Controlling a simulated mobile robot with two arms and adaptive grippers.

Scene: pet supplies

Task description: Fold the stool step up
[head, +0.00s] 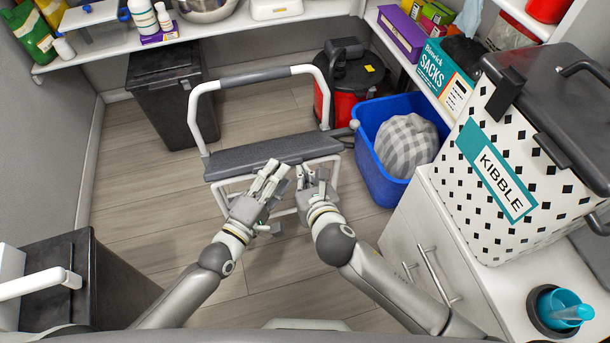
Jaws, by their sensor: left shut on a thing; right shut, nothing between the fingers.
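The step stool (194,110) stands on the wood floor in the middle of the head view, with a white tube frame and a tall rail with a grey grip at the back. Its grey stool step (238,158) spans the frame at the front, looking roughly flat. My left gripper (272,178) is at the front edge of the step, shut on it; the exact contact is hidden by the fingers. My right gripper (312,180) is shut and empty, just right of the left one, near the front edge. The grippers and arms partly hide the lower frame.
A blue tub (378,165) with a checked cloth stands close right of the stool. A black bin (170,105) is behind left, and a red canister (350,90) behind right. A white cabinet (410,235) bounds the right. Floor left of the stool is clear.

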